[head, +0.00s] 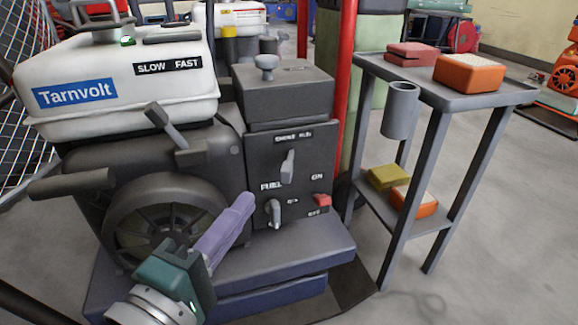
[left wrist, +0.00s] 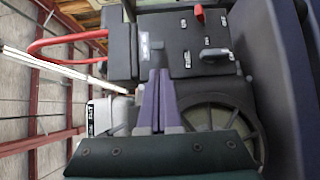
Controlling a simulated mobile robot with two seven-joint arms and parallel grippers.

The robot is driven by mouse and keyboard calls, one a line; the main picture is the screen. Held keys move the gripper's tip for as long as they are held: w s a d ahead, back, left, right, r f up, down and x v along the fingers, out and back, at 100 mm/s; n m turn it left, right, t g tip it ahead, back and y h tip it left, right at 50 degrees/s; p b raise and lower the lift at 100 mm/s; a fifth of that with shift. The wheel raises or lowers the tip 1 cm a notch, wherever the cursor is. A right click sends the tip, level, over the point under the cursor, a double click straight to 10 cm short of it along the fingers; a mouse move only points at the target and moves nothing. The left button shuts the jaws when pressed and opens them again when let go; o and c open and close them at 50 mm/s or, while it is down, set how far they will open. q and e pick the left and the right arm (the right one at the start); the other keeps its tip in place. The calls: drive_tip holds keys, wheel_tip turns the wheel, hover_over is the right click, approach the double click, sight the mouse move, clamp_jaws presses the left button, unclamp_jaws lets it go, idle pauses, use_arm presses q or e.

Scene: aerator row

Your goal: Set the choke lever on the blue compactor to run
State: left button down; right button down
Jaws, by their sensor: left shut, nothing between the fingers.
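The blue compactor's dark blue base (head: 285,252) carries a dark engine with a white tank (head: 120,70) marked Tarnvolt. The grey choke lever (head: 288,167) stands nearly upright on the black panel, under a small label that is hard to read. My left gripper (head: 243,202) has purple fingers, shut and empty, left of the fuel lever (head: 274,213) and lower than the choke lever in the head view. In the left wrist view the fingertips (left wrist: 157,75) point towards the choke lever (left wrist: 146,45), with no clear contact. My right gripper is not in view.
A red switch (head: 322,200) sits at the panel's lower right. A throttle lever (head: 165,125) and the round starter housing (head: 165,215) are left of the panel. A grey side table (head: 450,97) with sponge-like blocks and a cup (head: 400,110) stands at right.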

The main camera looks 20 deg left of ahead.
sight(289, 162)
use_arm(q)
drive_tip(key=w+b, duration=0.2)
drive_tip(key=w, duration=0.4)
drive_tip(key=shift+d+b, duration=0.3)
